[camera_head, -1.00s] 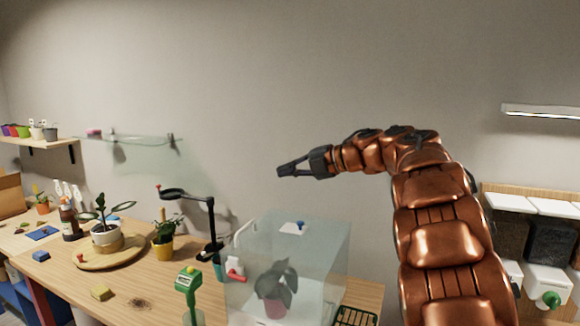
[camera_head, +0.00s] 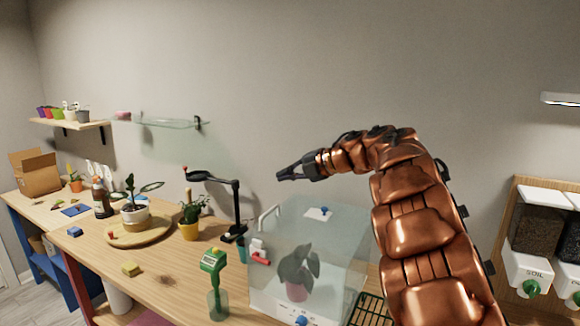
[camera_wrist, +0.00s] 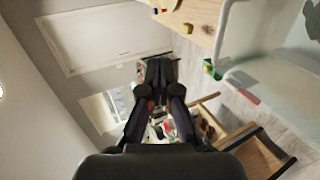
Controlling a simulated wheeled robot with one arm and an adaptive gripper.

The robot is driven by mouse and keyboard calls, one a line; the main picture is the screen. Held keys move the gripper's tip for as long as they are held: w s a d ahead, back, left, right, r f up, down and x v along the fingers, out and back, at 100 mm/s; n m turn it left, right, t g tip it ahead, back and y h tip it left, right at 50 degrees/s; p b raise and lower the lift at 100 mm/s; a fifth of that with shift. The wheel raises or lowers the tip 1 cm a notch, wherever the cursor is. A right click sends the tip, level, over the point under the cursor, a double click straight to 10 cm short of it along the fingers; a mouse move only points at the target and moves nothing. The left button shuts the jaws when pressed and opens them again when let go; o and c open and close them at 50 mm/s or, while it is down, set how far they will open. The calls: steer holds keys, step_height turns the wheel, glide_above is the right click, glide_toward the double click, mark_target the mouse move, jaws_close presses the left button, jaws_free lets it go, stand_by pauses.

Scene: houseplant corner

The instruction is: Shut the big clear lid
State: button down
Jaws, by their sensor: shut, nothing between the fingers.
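The big clear case (camera_head: 340,250) stands at the right end of the wooden bench, with a potted plant (camera_head: 297,275) visible inside. Its clear lid (camera_head: 345,213) has a blue knob on a white patch, and a white handle (camera_head: 268,214) shows at the left edge. I cannot tell how far the lid stands open. My gripper (camera_head: 280,177) is shut and empty, in the air above and slightly left of the case in the picture, touching nothing. In the wrist view my fingers (camera_wrist: 160,65) are together, and the white handle (camera_wrist: 228,30) shows at upper right.
A round wooden board (camera_head: 150,238) holds another plant. A glass shelf (camera_head: 165,123) hangs on the wall. Dispensers (camera_head: 535,250) are at right.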

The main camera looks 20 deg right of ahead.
mark_target(270, 211)
steer(key=w+a+f, duration=0.1)
steer(key=f, duration=0.1)
steer(key=w+a+f+b, duration=0.1)
steer(key=f, duration=0.2)
steer(key=w+a+f, duration=0.1)
steer(key=f, duration=0.2)
steer(key=shift+w+a+f+b, duration=0.15)
steer(key=shift+b, duration=0.25)
steer(key=shift+w+a+f, duration=0.1)
steer(key=shift+a+f, duration=0.05)
steer(key=shift+f, duration=0.3)
steer(key=shift+w+a+f, duration=0.1)
steer(key=shift+f, duration=0.35)
